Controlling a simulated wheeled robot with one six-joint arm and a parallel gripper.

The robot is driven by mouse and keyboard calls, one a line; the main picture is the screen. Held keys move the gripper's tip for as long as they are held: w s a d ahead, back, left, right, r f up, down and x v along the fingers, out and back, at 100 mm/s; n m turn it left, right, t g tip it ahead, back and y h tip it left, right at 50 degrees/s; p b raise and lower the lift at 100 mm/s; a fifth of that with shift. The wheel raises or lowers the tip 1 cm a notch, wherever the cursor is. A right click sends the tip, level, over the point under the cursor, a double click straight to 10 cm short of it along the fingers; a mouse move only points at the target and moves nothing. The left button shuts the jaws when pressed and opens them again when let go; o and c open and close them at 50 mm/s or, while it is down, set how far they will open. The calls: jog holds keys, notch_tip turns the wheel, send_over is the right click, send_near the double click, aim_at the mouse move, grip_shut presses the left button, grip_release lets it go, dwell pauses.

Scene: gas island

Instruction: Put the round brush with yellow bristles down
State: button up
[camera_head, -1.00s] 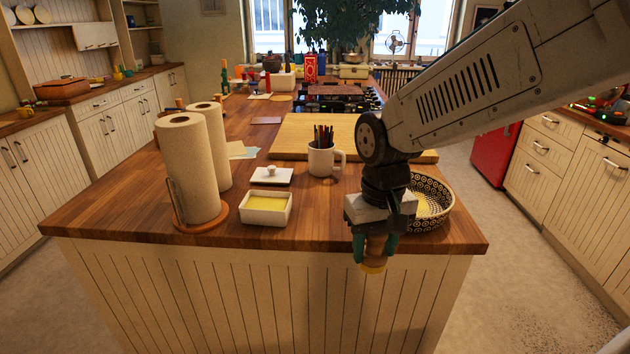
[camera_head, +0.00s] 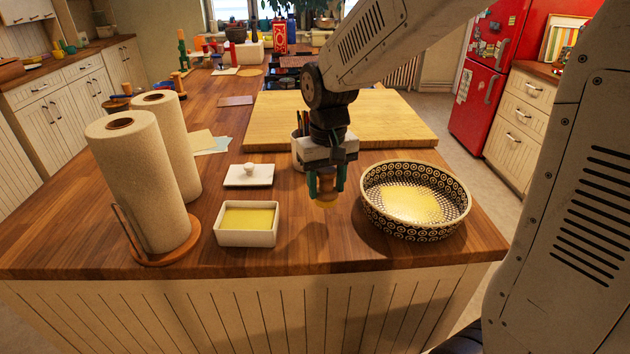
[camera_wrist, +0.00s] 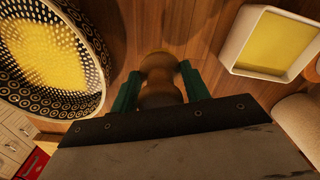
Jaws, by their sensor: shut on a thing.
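The round brush (camera_head: 326,192) has a turned wooden body and a yellowish underside. My gripper (camera_head: 326,180) is shut on it and holds it over the wooden island top (camera_head: 300,240), between the butter dish and the patterned bowl. In the wrist view the brush (camera_wrist: 160,82) sits between the two green fingers of my gripper (camera_wrist: 158,88), its wooden body towards the camera. Its bristles are mostly hidden there. The brush appears to be above the wood; I cannot tell how far.
A round patterned bowl (camera_head: 374,216) stands to the right, a white butter dish (camera_head: 247,239) to the left. Its lid (camera_head: 248,181), paper towel rolls (camera_head: 140,185) and a cutting board (camera_head: 390,125) are near. A mug is partly hidden behind my gripper. Bare wood lies in front.

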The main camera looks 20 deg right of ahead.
jog(key=w, duration=0.7)
jog(key=shift+d+f, duration=0.2)
jog(key=shift+f, duration=1.9)
jog(key=shift+f, duration=0.15)
jog(key=o, duration=0.9)
jog(key=shift+o, duration=0.2)
notch_tip(320, 180, up, 12)
jog(key=shift+r, duration=0.25)
jog(key=s+d+t, duration=0.1)
jog(key=s+d, duration=0.2)
jog(key=s, duration=2.7)
